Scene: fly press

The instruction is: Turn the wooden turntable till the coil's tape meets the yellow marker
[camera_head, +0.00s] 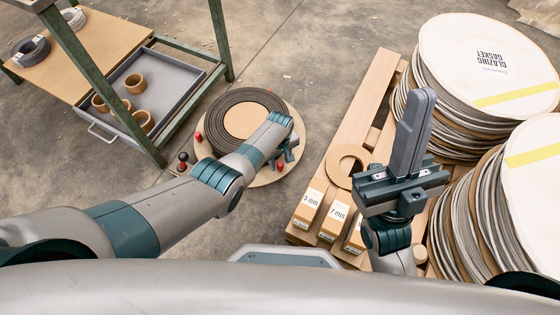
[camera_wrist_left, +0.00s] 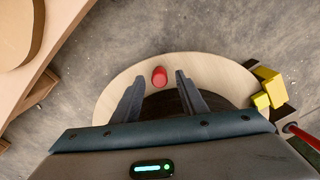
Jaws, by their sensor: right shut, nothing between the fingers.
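The round wooden turntable (camera_head: 265,180) stands on the floor and carries a dark coil (camera_head: 217,112). Both also show in the left wrist view, the turntable (camera_wrist_left: 216,72) pale and the coil (camera_wrist_left: 165,106) mostly hidden behind my gripper. A red peg (camera_wrist_left: 159,76) stands on the turntable's rim, just ahead of and between the fingertips. My left gripper (camera_wrist_left: 154,78) is open with nothing gripped; it is over the turntable's right side in the head view (camera_head: 290,157). The yellow marker (camera_wrist_left: 268,88) is beside the rim. I cannot make out the coil's tape. My right gripper (camera_head: 424,94) is shut and empty, raised over the pallet.
A wooden pallet (camera_head: 376,80) with labelled blocks and a cardboard ring (camera_head: 344,166) lies right of the turntable. Big disc stacks (camera_head: 480,60) stand farther right. A green-framed bench (camera_head: 150,140) with a grey tray (camera_head: 177,72) is at left. Bare floor lies beyond the turntable.

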